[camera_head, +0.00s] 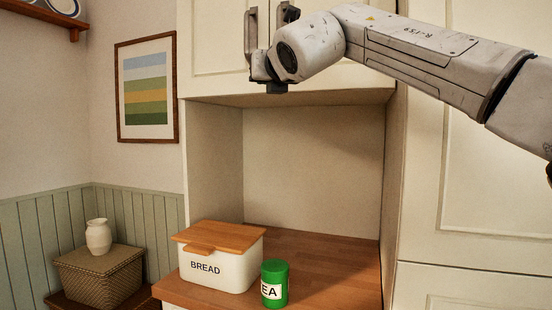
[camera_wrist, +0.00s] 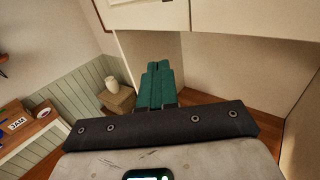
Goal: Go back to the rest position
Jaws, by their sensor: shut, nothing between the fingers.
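My gripper shows in the wrist view (camera_wrist: 158,68), its two teal fingers side by side and shut, with nothing between them. In the head view my arm reaches in from the right at the height of the upper cabinet (camera_head: 225,65). Its wrist is in front of the cabinet doors near the door handles (camera_head: 252,40). The fingers cannot be made out there, and I cannot tell whether the wrist touches a handle.
Below, a white bread box (camera_head: 215,272) with a wooden lid and a green tin (camera_head: 274,285) stand on the wooden counter (camera_head: 330,250) of the open niche. A wicker basket (camera_head: 98,280) with a white vase (camera_head: 98,237) is at left. The niche's right side is clear.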

